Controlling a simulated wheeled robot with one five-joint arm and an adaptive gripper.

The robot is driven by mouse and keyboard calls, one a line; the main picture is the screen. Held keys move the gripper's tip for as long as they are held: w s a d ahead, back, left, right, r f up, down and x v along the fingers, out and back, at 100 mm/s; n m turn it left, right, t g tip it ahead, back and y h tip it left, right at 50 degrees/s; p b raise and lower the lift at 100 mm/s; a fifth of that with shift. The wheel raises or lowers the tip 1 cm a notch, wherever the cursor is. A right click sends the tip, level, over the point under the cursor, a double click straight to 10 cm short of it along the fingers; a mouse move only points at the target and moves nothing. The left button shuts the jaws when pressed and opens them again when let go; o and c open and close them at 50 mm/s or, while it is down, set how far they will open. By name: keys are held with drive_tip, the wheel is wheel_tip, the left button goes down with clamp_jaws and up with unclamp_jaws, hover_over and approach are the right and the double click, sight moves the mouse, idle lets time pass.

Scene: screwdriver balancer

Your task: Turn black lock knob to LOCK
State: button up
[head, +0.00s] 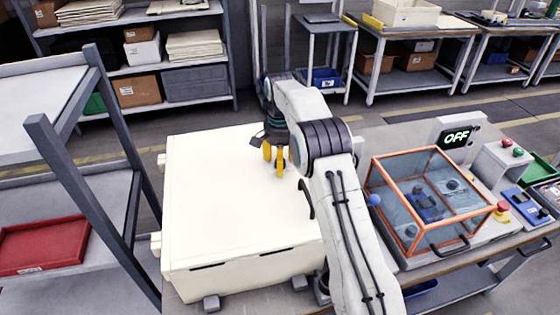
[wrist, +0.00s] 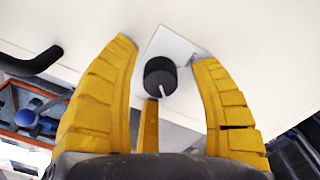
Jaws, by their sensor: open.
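The black lock knob (wrist: 158,70) sits on a pale square plate (wrist: 172,45) on a cream panel in the wrist view. A short white pointer mark on it points toward the lower side of the picture, slightly right. No lock lettering is readable. My gripper (wrist: 165,52) has yellow fingers spread open, one to each side of the knob, with a third finger below it; I see gaps and no clear contact. In the head view my gripper (head: 273,163) is over the cream cabinet (head: 210,215), and the knob cannot be made out there.
A black curved handle (head: 305,199) is on the cabinet, right of my gripper; it also shows in the wrist view (wrist: 32,62). An orange-framed clear box (head: 428,165) stands to the right, with an OFF display (head: 457,137) behind it. A grey rack (head: 75,125) is at left.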

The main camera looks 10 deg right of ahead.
clamp_jaws()
idle(0.4)
drive_tip(key=shift+n, duration=0.3)
drive_tip(key=n+p, duration=0.2)
drive_tip(key=shift+n, duration=0.3)
drive_tip(key=n+p, duration=0.2)
drive_tip(key=n, duration=0.3)
drive_tip(key=shift+n, duration=0.3)
drive_tip(key=n, duration=0.4)
drive_tip(key=shift+f+p, duration=0.1)
drive_tip(key=shift+p, duration=0.25)
drive_tip(key=shift+n, duration=2.5)
drive_tip(key=shift+s, duration=0.1)
